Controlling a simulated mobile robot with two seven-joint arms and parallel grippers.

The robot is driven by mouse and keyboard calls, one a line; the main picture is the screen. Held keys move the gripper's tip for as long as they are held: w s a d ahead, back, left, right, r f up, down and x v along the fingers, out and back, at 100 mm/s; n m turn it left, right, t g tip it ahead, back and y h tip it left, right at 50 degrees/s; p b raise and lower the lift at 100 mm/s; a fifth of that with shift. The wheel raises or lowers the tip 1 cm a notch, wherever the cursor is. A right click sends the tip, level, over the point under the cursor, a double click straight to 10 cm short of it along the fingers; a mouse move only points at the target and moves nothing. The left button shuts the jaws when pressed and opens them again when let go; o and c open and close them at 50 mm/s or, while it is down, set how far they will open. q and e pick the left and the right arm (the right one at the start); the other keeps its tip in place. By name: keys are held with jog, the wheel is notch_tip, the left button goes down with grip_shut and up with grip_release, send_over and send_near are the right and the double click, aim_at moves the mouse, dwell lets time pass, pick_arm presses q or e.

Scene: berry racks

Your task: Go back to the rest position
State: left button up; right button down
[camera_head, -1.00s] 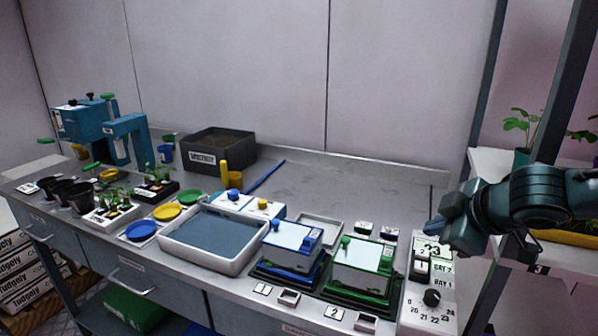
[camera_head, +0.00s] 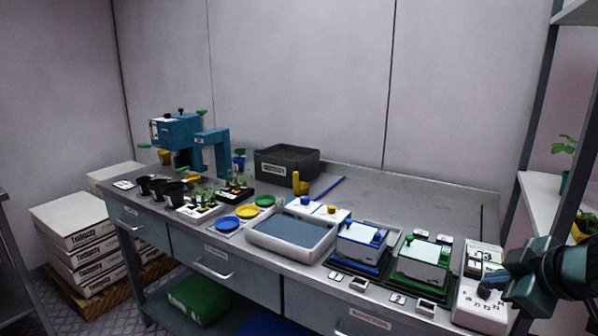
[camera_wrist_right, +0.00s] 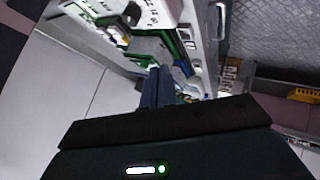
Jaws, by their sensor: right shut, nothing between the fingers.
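My right gripper (camera_head: 488,287) is at the right end of the workbench (camera_head: 430,200), with its arm coming in from the right edge. Its fingertips overlap the white control box (camera_head: 480,312) with the dial in the head view; I cannot tell whether they touch it. In the right wrist view the gripper fingers (camera_wrist_right: 158,88) are together, with nothing between them. My left gripper does not show.
A green-lidded box (camera_head: 422,262) and a blue-lidded box (camera_head: 360,245) stand left of the control box. A white water tray (camera_head: 290,240) sits mid-bench. A shelf rack (camera_head: 535,130) stands close at the right. Stacked cartons (camera_head: 75,235) lie at the left.

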jog(key=s+f+m+p, duration=0.1)
jog(key=s+f, duration=0.2)
jog(key=f, duration=0.3)
jog(key=s+f+m+y+p, duration=0.1)
jog(key=s+f+m+p, duration=0.15)
jog(key=f, duration=0.45)
jog(key=s+f+m, duration=0.1)
jog(key=s+f, duration=0.3)
jog(key=f, duration=0.2)
pick_arm(q)
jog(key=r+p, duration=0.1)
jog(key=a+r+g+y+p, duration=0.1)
jog(key=p, duration=0.1)
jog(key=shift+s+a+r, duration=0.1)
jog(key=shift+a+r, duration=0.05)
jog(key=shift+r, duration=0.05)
pick_arm(e)
jog(key=s+a+f+m, duration=0.1)
jog(key=s+a, duration=0.3)
jog(key=a, duration=0.5)
jog(key=s+a+f+m+t, duration=0.1)
jog(key=s+a+f, duration=0.3)
jog(key=a, duration=0.5)
jog(key=shift+f+m+y, duration=0.15)
jog(key=shift+m+y, duration=0.15)
jog(key=shift+m, duration=0.15)
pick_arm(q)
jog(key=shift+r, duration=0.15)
